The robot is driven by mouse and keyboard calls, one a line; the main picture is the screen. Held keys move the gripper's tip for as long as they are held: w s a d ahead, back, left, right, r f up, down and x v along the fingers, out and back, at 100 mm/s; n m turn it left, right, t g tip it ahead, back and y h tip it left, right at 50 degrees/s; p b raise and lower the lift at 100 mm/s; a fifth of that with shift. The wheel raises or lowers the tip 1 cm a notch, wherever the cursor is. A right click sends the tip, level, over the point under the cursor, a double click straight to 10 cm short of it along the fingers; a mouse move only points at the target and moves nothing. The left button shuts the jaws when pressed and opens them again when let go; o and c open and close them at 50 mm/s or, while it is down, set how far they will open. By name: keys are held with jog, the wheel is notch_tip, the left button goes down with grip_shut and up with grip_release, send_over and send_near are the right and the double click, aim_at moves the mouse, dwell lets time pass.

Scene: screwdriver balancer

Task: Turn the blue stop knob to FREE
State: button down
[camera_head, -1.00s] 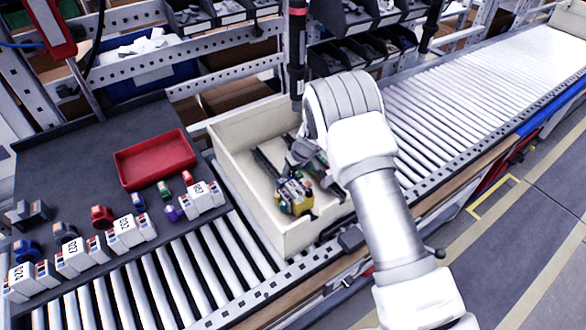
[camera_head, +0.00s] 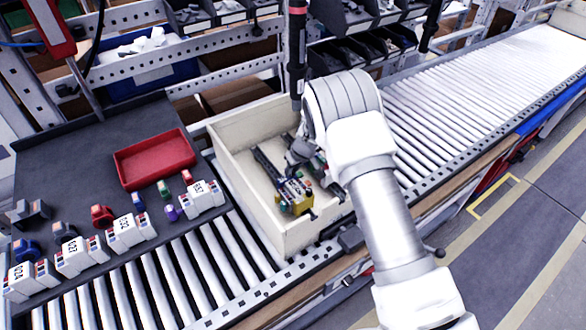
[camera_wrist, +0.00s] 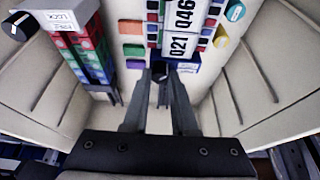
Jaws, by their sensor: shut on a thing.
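My gripper (camera_wrist: 160,73) reaches down into the cream bin (camera_head: 243,195).
In the wrist view a black knob with a white line (camera_wrist: 19,26) and stacked red and green blocks (camera_wrist: 88,48) are at the left. White number plates (camera_wrist: 182,28) stand ahead. The bin walls are close around. A red tray (camera_head: 155,158) sits on the dark bench at left.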

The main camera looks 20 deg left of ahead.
jog(key=m, duration=0.2)
jog(key=m+h, duration=0.1)
jog(key=m, duration=0.1)
jog(key=shift+s+a+t+h+b, duration=0.1)
jog(key=shift+a+t+h+b, duration=0.1)
jog(key=shift+t+h+b, duration=0.15)
jog(key=m, duration=0.2)
jog(key=m+h, duration=0.1)
jog(key=m, duration=0.1)
jog(key=shift+a+f+m+t+h+b, duration=0.1)
jog(key=shift+m+t+h+b, duration=0.15)
jog(key=shift+m+t+b, duration=0.1)
jog(key=m+h+b, duration=0.1)
jog(key=m+b, duration=0.1)
jog(key=m+h+b, duration=0.1)
jog(key=m+b, duration=0.1)
jog(key=m, duration=0.1)
jog(key=shift+a+f, duration=0.1)
jog(key=shift+m+g+h+b, duration=0.55)
jog(key=shift+m+b, duration=0.8)
jog(key=shift+m, duration=0.6)
jog(key=shift+r, duration=0.25)
jog(key=c, duration=0.7)
grip_release()
